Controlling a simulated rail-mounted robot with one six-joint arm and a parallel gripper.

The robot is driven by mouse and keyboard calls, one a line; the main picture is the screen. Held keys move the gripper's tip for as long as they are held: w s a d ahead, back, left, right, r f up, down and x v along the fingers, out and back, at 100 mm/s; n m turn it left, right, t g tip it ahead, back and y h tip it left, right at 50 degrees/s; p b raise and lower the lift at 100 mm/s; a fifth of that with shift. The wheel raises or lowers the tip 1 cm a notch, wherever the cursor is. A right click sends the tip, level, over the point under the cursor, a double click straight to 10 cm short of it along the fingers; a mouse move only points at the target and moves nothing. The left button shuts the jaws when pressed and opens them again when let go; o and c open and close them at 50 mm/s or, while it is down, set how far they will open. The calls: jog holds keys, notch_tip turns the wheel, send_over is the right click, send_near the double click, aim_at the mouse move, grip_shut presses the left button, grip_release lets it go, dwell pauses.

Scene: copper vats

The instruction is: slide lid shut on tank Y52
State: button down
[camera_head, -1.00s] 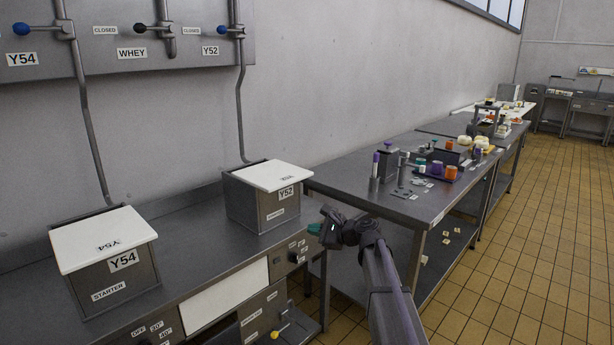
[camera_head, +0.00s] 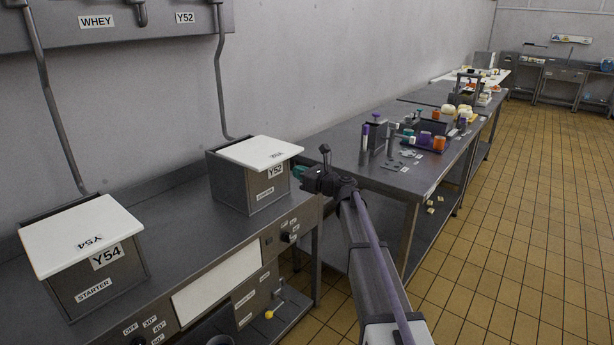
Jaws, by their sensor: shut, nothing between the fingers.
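Tank Y52 (camera_head: 233,185) is a grey metal box on the steel bench, labelled Y52 on its front. Its white lid (camera_head: 262,151) lies on top, set off to the right. The lid overhangs the tank's right side, and a dark strip of opening shows along the left. My gripper (camera_head: 299,172), with teal fingertips, is shut and empty. It is just right of the tank, close below the lid's overhanging right edge. I cannot tell whether it touches the lid.
Tank Y54 (camera_head: 84,285) stands at the left with its own white lid (camera_head: 80,236). A wall panel (camera_head: 150,18) with pipes is behind. A steel table (camera_head: 400,182) with bottles and jars stands to the right. The tiled floor (camera_head: 505,230) is open at right.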

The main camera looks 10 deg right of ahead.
aim_at(270, 159)
jog(key=x, duration=0.8)
jog(key=shift+a, duration=0.1)
jog(key=x, duration=0.5)
jog(key=shift+w+a, duration=0.15)
jog(key=shift+w, duration=0.05)
jog(key=shift+s, duration=0.1)
